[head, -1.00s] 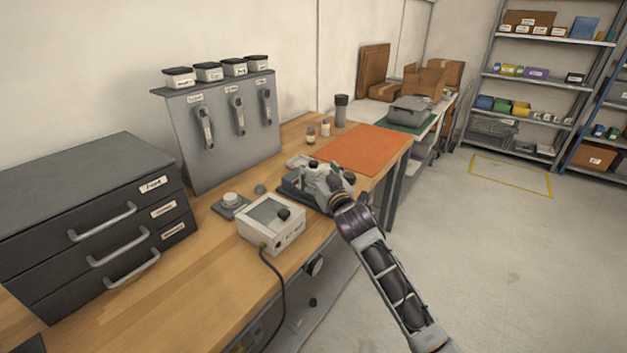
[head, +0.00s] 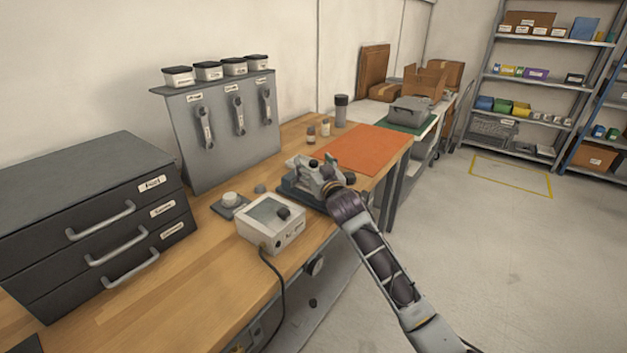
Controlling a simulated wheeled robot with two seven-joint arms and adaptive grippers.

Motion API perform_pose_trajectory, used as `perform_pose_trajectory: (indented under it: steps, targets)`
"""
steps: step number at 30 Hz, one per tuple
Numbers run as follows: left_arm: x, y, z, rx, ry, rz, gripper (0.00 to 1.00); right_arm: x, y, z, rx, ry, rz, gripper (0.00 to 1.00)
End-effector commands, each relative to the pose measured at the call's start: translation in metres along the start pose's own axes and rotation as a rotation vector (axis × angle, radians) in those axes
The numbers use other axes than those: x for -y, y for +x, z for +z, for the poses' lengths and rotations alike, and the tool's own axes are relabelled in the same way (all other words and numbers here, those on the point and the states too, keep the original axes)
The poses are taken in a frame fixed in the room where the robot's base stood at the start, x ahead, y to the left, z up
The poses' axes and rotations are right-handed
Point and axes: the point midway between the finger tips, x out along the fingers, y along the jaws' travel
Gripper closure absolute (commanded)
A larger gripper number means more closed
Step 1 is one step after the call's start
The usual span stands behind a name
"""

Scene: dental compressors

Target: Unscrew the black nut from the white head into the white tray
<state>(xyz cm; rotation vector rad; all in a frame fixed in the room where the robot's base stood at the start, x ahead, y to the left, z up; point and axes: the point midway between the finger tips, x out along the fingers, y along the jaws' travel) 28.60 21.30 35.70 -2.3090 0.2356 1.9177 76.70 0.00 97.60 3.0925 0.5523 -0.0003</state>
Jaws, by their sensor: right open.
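My right gripper (head: 318,172) is over the small device on the bench, its arm coming in from the lower right. Its jaws are open, but the fingertips are small and blend with the pale parts there. The device has a dark blue-grey base (head: 291,190). Its white head is largely hidden behind the gripper. A small dark piece (head: 313,164), possibly the black nut, shows at the gripper; I cannot tell whether the fingers touch it. A pale edge (head: 292,163) behind the device may be the white tray, mostly covered. My left gripper is out of view.
A white box with a screen (head: 271,222) and black knob stands left of the device, its cable hanging off the bench. An orange mat (head: 362,148) lies clear behind. Small bottles (head: 325,129) stand beyond. Dark drawers (head: 95,215) fill the left.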

Motion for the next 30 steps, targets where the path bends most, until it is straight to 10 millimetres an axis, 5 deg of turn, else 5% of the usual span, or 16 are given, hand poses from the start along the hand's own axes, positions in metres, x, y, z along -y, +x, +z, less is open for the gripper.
perform_pose_trajectory:
  steps: [17,30]
  targets:
    - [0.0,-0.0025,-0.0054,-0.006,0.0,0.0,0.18,0.0001,0.0035,-0.0001,0.0,0.0,0.0,0.23]
    - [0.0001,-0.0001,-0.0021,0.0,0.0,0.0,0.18,0.0003,0.0034,0.0,0.0,0.0,0.0,0.78]
